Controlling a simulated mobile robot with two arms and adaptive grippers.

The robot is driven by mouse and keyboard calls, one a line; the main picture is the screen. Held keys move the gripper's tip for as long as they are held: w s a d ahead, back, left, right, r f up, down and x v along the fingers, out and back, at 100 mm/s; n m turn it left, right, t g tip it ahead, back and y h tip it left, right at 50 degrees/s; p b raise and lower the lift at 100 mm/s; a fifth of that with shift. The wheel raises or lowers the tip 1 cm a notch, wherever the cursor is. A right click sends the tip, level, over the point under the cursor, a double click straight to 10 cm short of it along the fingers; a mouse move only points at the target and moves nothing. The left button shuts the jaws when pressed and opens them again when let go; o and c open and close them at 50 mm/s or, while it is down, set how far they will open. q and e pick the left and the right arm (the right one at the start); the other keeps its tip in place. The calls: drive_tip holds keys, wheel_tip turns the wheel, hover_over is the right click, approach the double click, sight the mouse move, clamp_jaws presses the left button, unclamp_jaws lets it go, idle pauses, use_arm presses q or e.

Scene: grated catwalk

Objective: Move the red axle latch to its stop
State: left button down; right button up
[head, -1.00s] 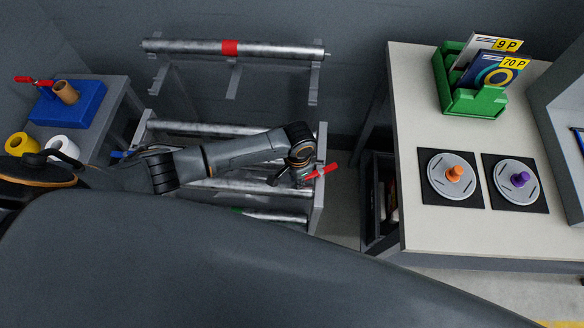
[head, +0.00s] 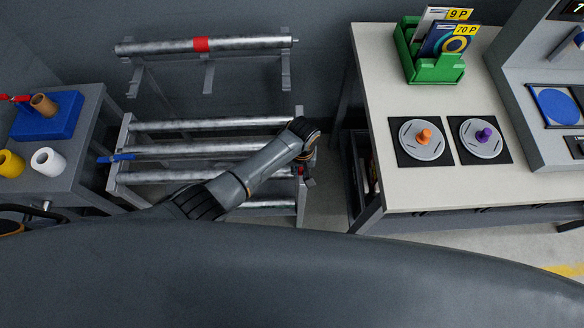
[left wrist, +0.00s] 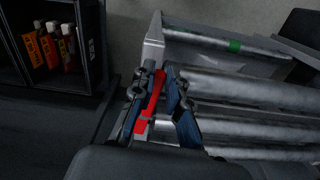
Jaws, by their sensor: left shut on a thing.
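The red axle latch (left wrist: 151,104) shows in the left wrist view as a red bar at the end of the metal rollers, beside the rack's end post. My left gripper (left wrist: 158,88) has a finger on each side of it and is shut on it. In the head view only a bit of the red latch (head: 301,170) shows at the rack's right end; my left gripper (head: 307,176) and wrist hide the rest. Whether the latch touches a stop cannot be told. My right gripper is not in view.
The roller rack (head: 123,135) has a blue latch (head: 117,158) on its left side. A worktable (head: 390,190) with a green bin (head: 436,70) stands to the right, past a narrow gap. A side table (head: 75,150) with rolls and a blue block (head: 58,118) stands left.

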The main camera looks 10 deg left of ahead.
use_arm(q)
drive_tip(key=shift+w+d+n, duration=0.1)
drive_tip(key=shift+d+n, duration=0.4)
drive_tip(key=shift+n, duration=0.1)
drive_tip(key=c, duration=1.3)
unclamp_jaws()
drive_tip(key=shift+r, duration=0.15)
wheel_tip(320, 180, up, 12)
drive_tip(key=shift+f, duration=0.15)
drive_tip(key=shift+d, duration=0.1)
